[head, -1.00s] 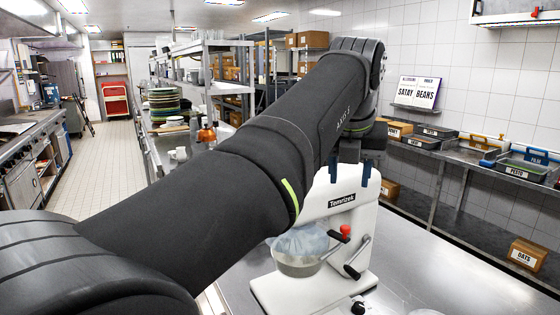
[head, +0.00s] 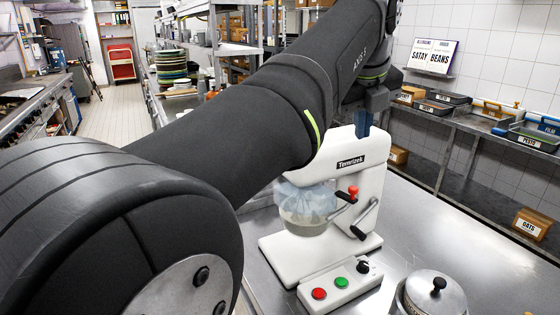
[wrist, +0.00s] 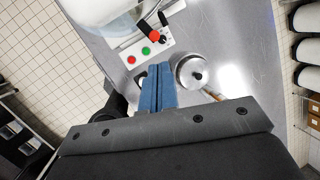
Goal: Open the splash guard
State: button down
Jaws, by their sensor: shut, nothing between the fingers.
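The white mixer (head: 350,180) stands on the steel counter. Its clear, domed splash guard (head: 307,197) sits around the top of the steel bowl (head: 305,224) and looks closed. A lever with a red knob (head: 353,190) sticks out at the guard's right side. Part of the guard shows at the top edge of the wrist view (wrist: 95,12), with the red knob (wrist: 155,35) beside it. My gripper (head: 362,130) is above and behind the mixer head in the head view, apart from the guard. Its blue fingers are together and empty in the wrist view (wrist: 158,68).
A black crank handle (head: 366,216) is on the mixer's right side. The control box has a red button (head: 319,293), a green button (head: 341,282) and a black knob (head: 363,267). A lidded steel pot (head: 434,293) stands at the front right. The counter right of the mixer is clear.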

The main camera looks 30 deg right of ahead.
jog(key=w+d+f+n+g, duration=0.1)
jog(key=w+d+f+n, duration=0.15)
jog(key=n, duration=1.05)
jog(key=w+d+f+n, duration=0.2)
jog(key=d+n, duration=0.1)
jog(key=n, duration=0.9)
notch_tip(320, 180, down, 10)
jog(key=shift+a, duration=0.15)
jog(key=shift+a, duration=0.15)
